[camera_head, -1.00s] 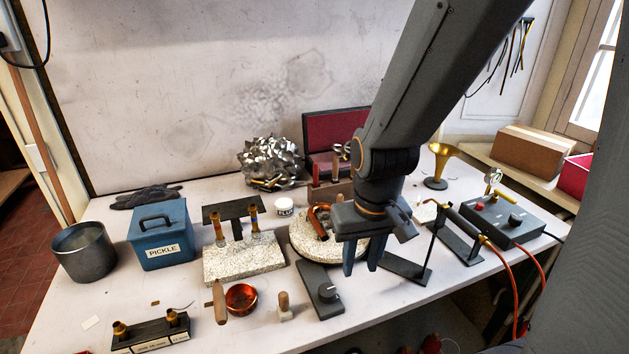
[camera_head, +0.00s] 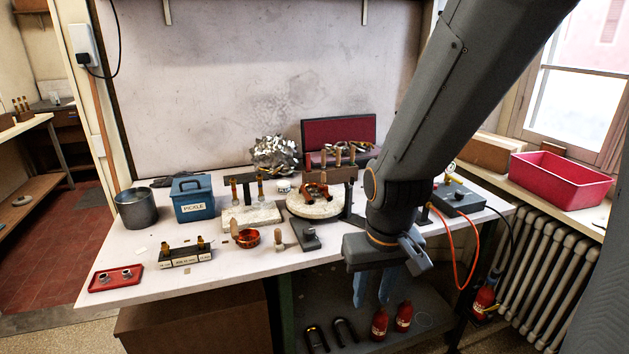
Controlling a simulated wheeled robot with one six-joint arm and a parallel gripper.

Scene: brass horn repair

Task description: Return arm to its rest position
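My gripper (camera_head: 371,289) hangs at the front edge of the workbench (camera_head: 120,245), right of centre, with its fingers pointing down. Two bluish fingers show with a gap between them, and I see nothing held in it. Below it in the picture is the lower shelf with red bottles. My arm comes down from the upper right and hides part of the bench's right side.
On the bench stand a blue pickle box (camera_head: 193,199), a metal pot (camera_head: 137,209), a round turntable (camera_head: 314,204), a small red tray (camera_head: 115,278) and a control box (camera_head: 458,198). A red bin (camera_head: 560,180) sits by the window above a radiator (camera_head: 540,262).

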